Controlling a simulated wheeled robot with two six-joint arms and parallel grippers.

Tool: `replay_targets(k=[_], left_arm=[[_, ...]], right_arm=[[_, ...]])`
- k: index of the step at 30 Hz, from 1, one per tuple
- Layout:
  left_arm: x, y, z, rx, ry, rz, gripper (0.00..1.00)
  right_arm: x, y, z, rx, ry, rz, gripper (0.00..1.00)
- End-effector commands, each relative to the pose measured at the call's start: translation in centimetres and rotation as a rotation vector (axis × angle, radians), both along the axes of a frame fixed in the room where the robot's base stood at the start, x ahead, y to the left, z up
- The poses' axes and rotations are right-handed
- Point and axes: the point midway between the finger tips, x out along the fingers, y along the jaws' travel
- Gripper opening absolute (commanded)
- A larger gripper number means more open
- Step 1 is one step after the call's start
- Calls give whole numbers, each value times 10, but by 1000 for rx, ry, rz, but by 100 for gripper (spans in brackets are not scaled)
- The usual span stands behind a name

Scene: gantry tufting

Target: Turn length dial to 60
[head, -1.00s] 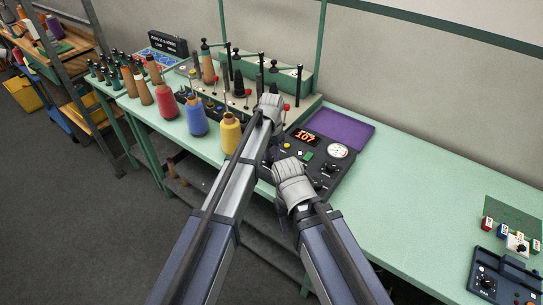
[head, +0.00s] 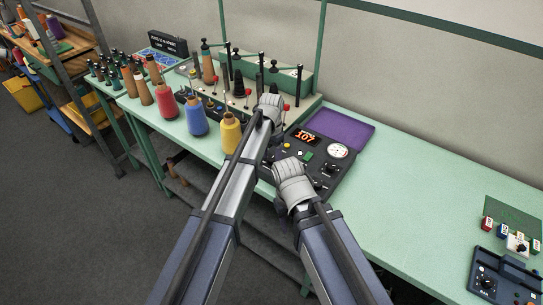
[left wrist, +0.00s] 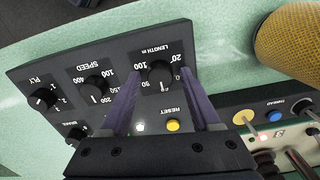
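The length dial (left wrist: 161,76) is a round black knob on the dark control panel, labelled LENGTH m, with 50 and 100 printed around it. My left gripper (left wrist: 162,76) has its two purple-grey fingers on either side of this knob, apart, with a gap visible at each side. In the head view my left gripper (head: 268,108) is over the left part of the panel, and its arm hides the dial. A white mark shows low on the knob; I cannot read its exact setting. My right gripper (head: 284,165) is by the panel's front; its fingers are hidden.
The panel's display (head: 305,137) reads 107. A speed knob (left wrist: 94,88), a ply knob (left wrist: 42,98) and a yellow reset button (left wrist: 173,125) are near the length dial. A yellow cone (head: 230,133) stands to the left.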

Motion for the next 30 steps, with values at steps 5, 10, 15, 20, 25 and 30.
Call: replay_targets(k=[5,10,15,20,25,30], left_arm=[[0,0,0,0,0,0,71],[0,0,1,0,0,0,71],[0,0,9,0,0,0,71],[0,0,25,0,0,0,71],[0,0,48,0,0,0,71],[0,0,69,0,0,0,71]], right_arm=[[0,0,0,0,0,0,50],[0,0,1,0,0,0,50],[0,0,9,0,0,0,50],[0,0,25,0,0,1,50],[0,0,48,0,0,1,50],[0,0,69,0,0,2,50]])
